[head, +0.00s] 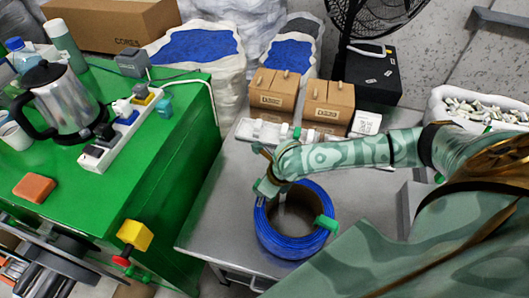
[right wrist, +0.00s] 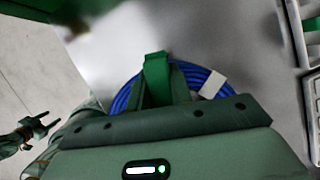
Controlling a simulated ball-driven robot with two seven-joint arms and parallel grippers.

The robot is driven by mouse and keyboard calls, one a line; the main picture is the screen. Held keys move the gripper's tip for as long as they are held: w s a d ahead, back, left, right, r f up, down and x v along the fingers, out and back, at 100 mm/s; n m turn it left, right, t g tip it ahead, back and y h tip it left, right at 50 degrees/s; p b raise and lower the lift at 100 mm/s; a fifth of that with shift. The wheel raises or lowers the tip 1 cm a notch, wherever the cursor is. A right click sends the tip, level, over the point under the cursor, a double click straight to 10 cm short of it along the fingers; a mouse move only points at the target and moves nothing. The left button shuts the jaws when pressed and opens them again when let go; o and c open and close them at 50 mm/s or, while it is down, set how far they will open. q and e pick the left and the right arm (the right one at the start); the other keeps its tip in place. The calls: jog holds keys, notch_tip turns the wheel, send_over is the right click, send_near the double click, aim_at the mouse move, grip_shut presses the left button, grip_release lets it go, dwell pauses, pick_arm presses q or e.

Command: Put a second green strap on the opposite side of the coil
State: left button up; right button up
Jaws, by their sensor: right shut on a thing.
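The blue cable coil (head: 291,243) lies flat on the grey metal table. One green strap (head: 325,226) is around the right side of its ring. My right gripper (head: 264,190) is at the coil's upper left side, opposite that strap. In the right wrist view it is shut on a green strap (right wrist: 156,72), which is at the coil's ring (right wrist: 196,75). I cannot tell whether this strap is wrapped around the cable. A white tag (right wrist: 213,84) is on the coil beside it. My left gripper (right wrist: 40,128) shows small at the wrist view's left edge; its jaws are unclear.
A green bench (head: 168,150) with a kettle (head: 66,103) is at left. The table's front left is bare. A white bin (head: 478,108) is at right.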

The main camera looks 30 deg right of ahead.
jog(key=o, duration=1.2)
jog(key=shift+c, duration=0.2)
jog(key=shift+r, duration=0.1)
notch_tip(320, 180, up, 7)
jog(key=p, duration=0.7)
